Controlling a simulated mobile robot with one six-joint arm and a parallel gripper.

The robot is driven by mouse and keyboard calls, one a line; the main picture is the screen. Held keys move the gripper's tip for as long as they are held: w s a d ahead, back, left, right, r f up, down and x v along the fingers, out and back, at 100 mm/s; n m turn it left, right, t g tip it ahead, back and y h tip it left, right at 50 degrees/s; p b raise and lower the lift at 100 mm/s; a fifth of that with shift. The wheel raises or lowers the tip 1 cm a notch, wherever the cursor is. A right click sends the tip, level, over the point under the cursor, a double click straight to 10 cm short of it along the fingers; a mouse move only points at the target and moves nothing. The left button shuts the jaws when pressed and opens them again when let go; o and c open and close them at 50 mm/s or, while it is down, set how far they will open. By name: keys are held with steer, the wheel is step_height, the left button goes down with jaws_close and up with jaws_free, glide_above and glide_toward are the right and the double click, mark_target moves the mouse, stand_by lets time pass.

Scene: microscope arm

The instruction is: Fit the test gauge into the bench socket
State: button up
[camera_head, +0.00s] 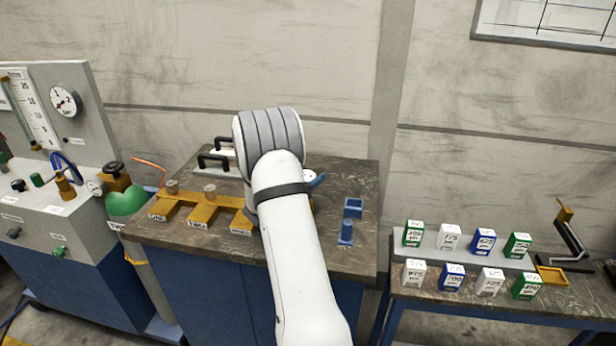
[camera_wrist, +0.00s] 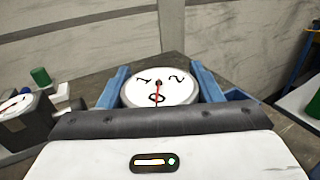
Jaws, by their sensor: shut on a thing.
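The test gauge (camera_wrist: 160,88), a round white dial with a red needle, sits between the two blue fingers of my gripper (camera_wrist: 160,92) in the wrist view. The fingers are shut on its sides and the dial faces the camera. Its underside is hidden. In the head view my white arm covers most of the gripper; a blue fingertip (camera_head: 317,181) shows past its right side, above the bench. A yellow labelled fixture (camera_head: 200,212) runs along the bench's left front, its right end hidden by my arm. I cannot tell which part is the bench socket.
Two small blue holders (camera_head: 352,207) stand on the bench (camera_head: 358,180), right of my arm. Black handles (camera_head: 213,162) stand behind the fixture. A gauge panel (camera_head: 60,110) stands left. A lower table (camera_head: 450,300) with several labelled boxes stands right.

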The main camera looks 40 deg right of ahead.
steer(key=shift+f+b, duration=1.05)
steer(key=shift+f, duration=0.15)
steer(key=o, duration=1.1)
steer(key=shift+a, duration=0.1)
steer(key=b+v, duration=0.1)
steer(key=v, duration=0.6)
steer(key=shift+s+a, duration=0.1)
steer(key=shift+a, duration=0.2)
steer(key=shift+r, duration=0.1)
